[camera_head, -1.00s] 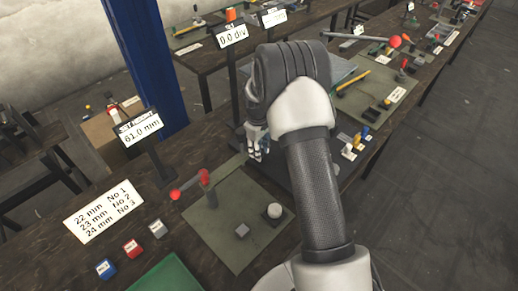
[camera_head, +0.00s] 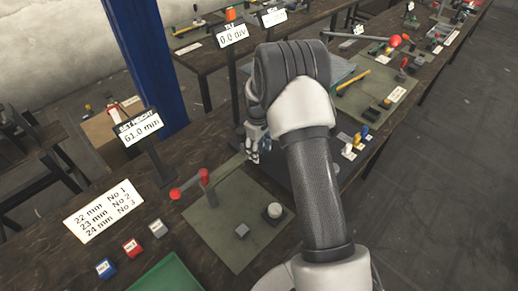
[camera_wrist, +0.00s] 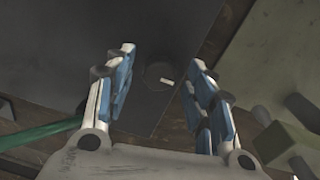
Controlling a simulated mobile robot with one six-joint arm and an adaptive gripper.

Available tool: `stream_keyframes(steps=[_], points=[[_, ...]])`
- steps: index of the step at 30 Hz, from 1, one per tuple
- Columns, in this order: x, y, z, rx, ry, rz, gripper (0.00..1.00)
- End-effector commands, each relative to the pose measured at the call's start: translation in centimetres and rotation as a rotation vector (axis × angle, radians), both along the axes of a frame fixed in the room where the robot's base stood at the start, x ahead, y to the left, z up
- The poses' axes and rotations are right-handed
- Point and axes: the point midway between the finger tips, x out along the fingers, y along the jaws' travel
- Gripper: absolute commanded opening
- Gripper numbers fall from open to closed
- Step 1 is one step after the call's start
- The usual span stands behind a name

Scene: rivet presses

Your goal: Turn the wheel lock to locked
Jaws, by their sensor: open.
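My gripper (camera_wrist: 162,58) is open, its two blue-padded fingers spread with nothing between the pads. Beyond the fingertips, in the wrist view, a dark round knob (camera_wrist: 155,80) with a short white mark lies on a dark plate (camera_wrist: 70,50). It looks like the wheel lock, but no label shows there. The knob appears between the fingers, with no contact visible. In the head view my gripper (camera_head: 257,146) points down over the dark plate (camera_head: 265,172) beside the green mat. My arm covers much of this area, and the knob cannot be made out there.
A sign reading 61.0 mm (camera_head: 140,128) and a 0.0 div display (camera_head: 232,36) stand on posts near my gripper. Several coloured blocks and small parts lie around the bench.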

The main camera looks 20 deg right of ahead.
Motion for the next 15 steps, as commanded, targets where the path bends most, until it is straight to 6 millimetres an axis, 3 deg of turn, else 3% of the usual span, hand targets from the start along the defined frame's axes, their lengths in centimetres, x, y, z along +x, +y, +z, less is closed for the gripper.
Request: stream_keyframes(steps=[15], points=[[-0.1, 0.2, 7.0, -0.001, -0.003, 0.000, 0.50]])
